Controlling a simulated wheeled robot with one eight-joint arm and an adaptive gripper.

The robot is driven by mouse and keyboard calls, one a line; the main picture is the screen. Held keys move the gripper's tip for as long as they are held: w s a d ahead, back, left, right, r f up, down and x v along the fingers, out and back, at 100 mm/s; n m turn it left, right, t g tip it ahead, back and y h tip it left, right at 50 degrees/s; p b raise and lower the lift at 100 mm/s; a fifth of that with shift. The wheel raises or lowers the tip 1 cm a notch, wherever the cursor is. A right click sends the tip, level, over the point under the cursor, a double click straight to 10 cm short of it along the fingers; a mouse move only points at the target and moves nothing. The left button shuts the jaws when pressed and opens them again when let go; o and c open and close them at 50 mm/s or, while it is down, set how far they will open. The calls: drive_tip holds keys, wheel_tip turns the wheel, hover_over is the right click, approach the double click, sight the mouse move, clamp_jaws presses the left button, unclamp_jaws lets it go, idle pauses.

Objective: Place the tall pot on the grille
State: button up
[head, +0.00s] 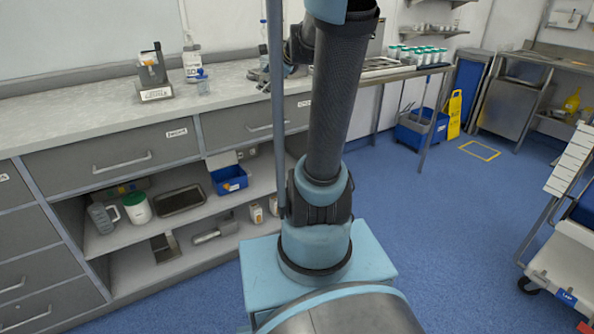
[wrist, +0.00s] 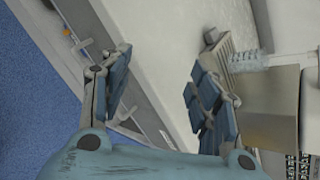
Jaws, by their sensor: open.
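My gripper (wrist: 165,88) is open in the wrist view, with nothing between its fingers. It is above the edge of the pale worktop. In the head view my arm hides most of the area around it. I cannot say for certain which thing is the tall pot. A white pot with a green lid (head: 138,209) stands on the open shelf under the worktop, and several small green-lidded pots (head: 418,57) stand on the steel bench at the back. The grille cannot be told clearly; the steel bench top (head: 385,70) is partly hidden by my arm.
A bottle (head: 192,65) and a small stand (head: 152,75) are on the worktop (head: 60,115). A grey box-like thing (wrist: 265,100) is right of my fingers in the wrist view. A yellow floor sign (head: 453,115) stands near a blue bucket (head: 420,127).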

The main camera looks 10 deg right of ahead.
drive_tip(key=s+d+f+n+g+h, duration=0.1)
drive_tip(key=s+f+n+g, duration=0.1)
drive_tip(key=s+f+n, duration=0.4)
drive_tip(key=s+f+n+g+h, duration=0.2)
drive_tip(key=s+f+n, duration=0.5)
drive_tip(key=s, duration=0.8)
drive_tip(key=s+d+f+n+g+h, duration=0.1)
drive_tip(key=s+f+n+g, duration=0.2)
drive_tip(key=s+f+n, duration=0.3)
drive_tip(key=s+n, duration=0.3)
drive_tip(key=s, duration=0.2)
drive_tip(key=shift+s+d+f+h, duration=0.25)
drive_tip(key=shift+s+d+h, duration=0.1)
drive_tip(key=shift+h, duration=0.05)
drive_tip(key=shift+w+f, duration=0.2)
drive_tip(key=shift+w, duration=0.3)
